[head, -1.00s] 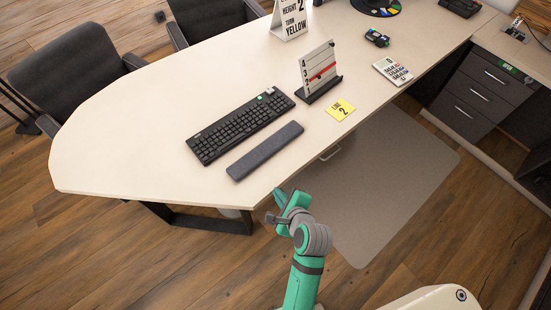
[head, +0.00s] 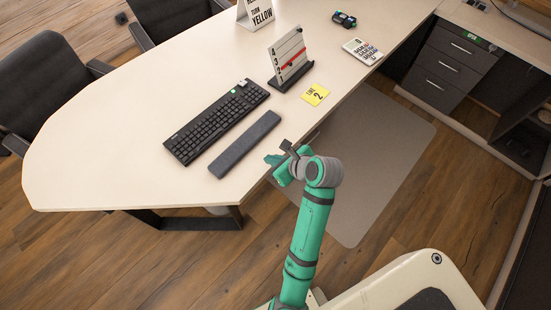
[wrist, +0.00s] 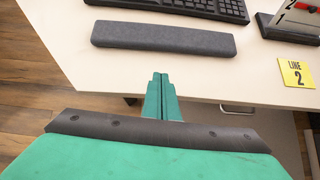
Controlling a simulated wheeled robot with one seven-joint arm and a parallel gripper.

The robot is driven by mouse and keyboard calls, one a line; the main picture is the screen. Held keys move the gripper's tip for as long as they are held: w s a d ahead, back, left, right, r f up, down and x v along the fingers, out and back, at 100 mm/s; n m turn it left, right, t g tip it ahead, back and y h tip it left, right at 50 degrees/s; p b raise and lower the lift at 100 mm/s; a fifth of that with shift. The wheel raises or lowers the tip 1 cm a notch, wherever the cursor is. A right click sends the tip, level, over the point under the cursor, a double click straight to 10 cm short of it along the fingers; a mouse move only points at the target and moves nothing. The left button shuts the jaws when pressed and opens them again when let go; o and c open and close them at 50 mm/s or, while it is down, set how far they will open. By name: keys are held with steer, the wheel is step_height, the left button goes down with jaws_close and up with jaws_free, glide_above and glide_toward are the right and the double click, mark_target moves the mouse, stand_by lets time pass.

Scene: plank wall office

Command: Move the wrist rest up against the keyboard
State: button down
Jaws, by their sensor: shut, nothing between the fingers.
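The dark grey wrist rest (head: 245,143) lies on the pale desk near its front edge. It runs alongside the black keyboard (head: 216,122), with a narrow strip of bare desk between them. The wrist view shows the wrist rest (wrist: 163,38) ahead of my gripper and part of the keyboard (wrist: 200,6) beyond it. My gripper (head: 272,160) is at the desk's front edge, on the near side of the wrist rest and apart from it. In the wrist view its green fingers (wrist: 160,80) are together and hold nothing.
A yellow "LINE 2" card (head: 315,95) lies right of the wrist rest. A small board with a red slider (head: 289,58) stands behind it. A calculator-like pad (head: 362,51) is farther right. The desk (head: 110,150) is clear to the left. Drawers (head: 446,68) stand at the right.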

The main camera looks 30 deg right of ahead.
mark_target(250, 150)
steer(key=x, duration=0.5)
steer(key=shift+a, duration=0.1)
steer(key=shift+w+a+r, duration=0.1)
steer(key=shift+w+a, duration=0.15)
steer(key=shift+w, duration=0.3)
steer(key=shift+w+a, duration=0.2)
steer(key=shift+w, duration=0.35)
steer(key=shift+w+a, duration=0.15)
steer(key=shift+w, duration=0.5)
